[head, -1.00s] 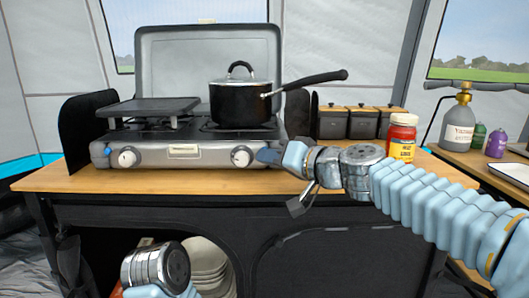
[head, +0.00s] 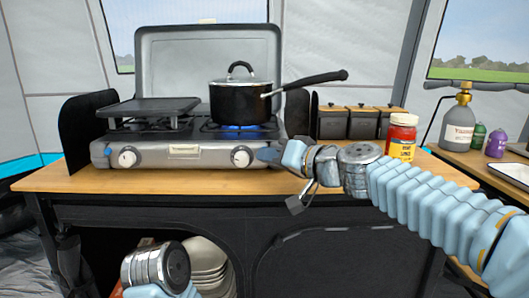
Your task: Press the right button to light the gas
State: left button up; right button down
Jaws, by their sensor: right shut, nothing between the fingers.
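The gas stove (head: 185,153) stands on the wooden counter with its lid up. A blue flame (head: 240,128) burns under the black pot (head: 240,103) on the right burner. The right knob (head: 241,156) and left knob (head: 127,157) are on the stove's front. A small blue button shows at the left end of the front. My right gripper (head: 268,155) is shut and empty, its tip at the right end of the stove front, where the right button is hidden behind it. Part of my left arm shows at the bottom; its gripper is not visible.
A griddle plate (head: 150,106) covers the left burner. The pot's handle (head: 310,82) sticks out to the right above my right gripper. The counter's front strip (head: 150,180) is clear.

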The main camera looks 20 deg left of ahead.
jog(key=shift+s, duration=0.1)
jog(key=shift+s+d+b, duration=0.25)
jog(key=shift+s+b, duration=0.2)
jog(key=shift+s, duration=0.25)
jog(key=shift+s, duration=0.1)
jog(key=shift+s+d+b, duration=0.15)
jog(key=shift+s+b, duration=0.15)
jog(key=s, duration=0.2)
jog(key=s+d+b, duration=0.1)
jog(key=s, duration=0.1)
dwell(0.4)
